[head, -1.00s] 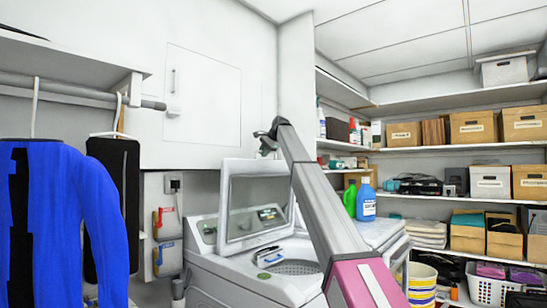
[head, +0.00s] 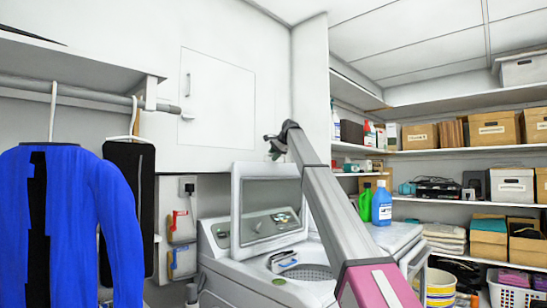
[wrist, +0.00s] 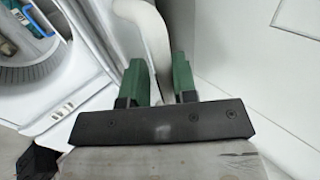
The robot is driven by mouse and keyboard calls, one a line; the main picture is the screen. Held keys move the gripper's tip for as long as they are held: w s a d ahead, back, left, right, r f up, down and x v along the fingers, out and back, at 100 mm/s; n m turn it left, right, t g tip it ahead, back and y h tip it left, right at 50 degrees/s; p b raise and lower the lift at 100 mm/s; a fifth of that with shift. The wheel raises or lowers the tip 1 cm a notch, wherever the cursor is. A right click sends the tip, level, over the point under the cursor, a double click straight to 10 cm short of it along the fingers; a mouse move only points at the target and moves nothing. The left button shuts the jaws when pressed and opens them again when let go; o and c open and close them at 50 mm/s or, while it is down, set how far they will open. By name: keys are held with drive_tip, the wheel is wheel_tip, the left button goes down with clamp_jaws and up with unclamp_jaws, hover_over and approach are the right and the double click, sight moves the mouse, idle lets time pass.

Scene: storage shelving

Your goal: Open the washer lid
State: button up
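The washer (head: 225,270) is white and stands at the back, with its control panel on the left. Its lid (head: 237,215) is a pale frame with a clear window, raised nearly upright, so the drum opening (head: 308,272) shows. My gripper (head: 268,143) is just above the lid's top edge, small and partly hidden by my arm. In the wrist view my gripper (wrist: 160,80) has its green fingers close on either side of a white curved edge of the lid (wrist: 150,35). They appear shut on it. The drum shows at that view's upper left.
A closed wall cabinet (head: 217,100) is behind the lid. A blue shirt (head: 70,220) hangs at the left. Green (head: 365,203) and blue (head: 382,206) bottles stand right of the washer. Shelves with boxes (head: 495,128) fill the right side.

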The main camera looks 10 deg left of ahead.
drive_tip(key=v, duration=1)
drive_tip(key=shift+s+d+r, duration=0.2)
drive_tip(key=shift+d, duration=0.05)
